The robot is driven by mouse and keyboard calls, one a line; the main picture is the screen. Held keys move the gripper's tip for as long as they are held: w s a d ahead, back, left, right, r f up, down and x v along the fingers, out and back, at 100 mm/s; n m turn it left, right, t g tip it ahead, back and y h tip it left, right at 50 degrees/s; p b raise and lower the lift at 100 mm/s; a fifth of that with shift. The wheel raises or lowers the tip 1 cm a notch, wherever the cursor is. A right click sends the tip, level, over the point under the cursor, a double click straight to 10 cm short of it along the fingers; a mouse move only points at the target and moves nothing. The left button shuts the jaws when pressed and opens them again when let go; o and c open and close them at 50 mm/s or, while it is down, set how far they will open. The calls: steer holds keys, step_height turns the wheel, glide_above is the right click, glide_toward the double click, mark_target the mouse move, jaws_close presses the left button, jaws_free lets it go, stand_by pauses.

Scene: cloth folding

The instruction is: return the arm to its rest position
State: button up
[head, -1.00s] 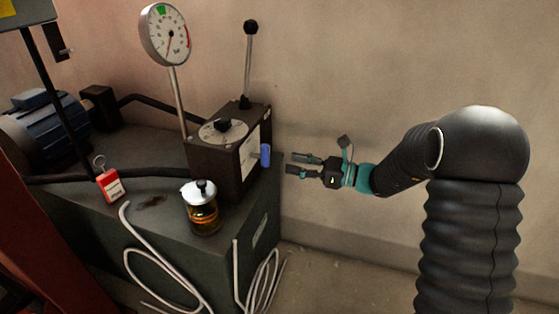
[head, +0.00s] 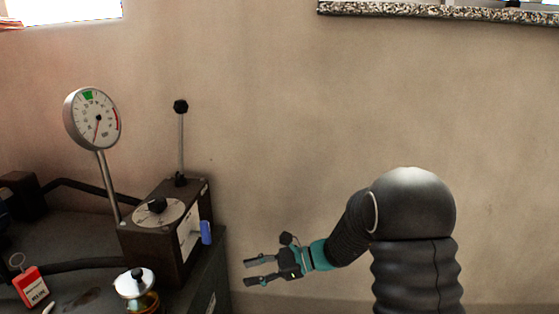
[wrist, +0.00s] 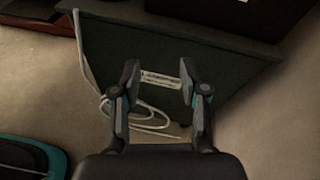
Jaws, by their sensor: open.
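My gripper (head: 248,273) is at the lower middle of the head view, with its fingers pointing left. It is open and nothing shows between the fingers. It is in front of the plain wall, to the right of the dark workbench (head: 214,292) and apart from it in the picture. In the wrist view my gripper (wrist: 157,75) also shows open, with the bench's side panel (wrist: 185,50) and a pale label (wrist: 161,79) beyond the fingertips. My arm bends down to the gripper from the right.
A pale hose (wrist: 150,122) lies coiled near the bench.

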steer(key=s+d+n+h, duration=0.9)
steer(key=s+d+n, duration=0.2)
steer(key=s+d, duration=0.3)
steer(key=s+d+r+n+t+h, duration=0.4)
steer(key=s+d+r+t+h, duration=0.1)
steer(key=s+d+r, duration=0.4)
step_height(320, 180, up, 3)
steer(key=shift+s+d+r+t+h, duration=0.1)
steer(key=shift+s+d+t+h, duration=0.3)
steer(key=shift+s+t, duration=0.55)
steer(key=shift+s+a+g, duration=0.15)
steer(key=shift+s+g, duration=0.1)
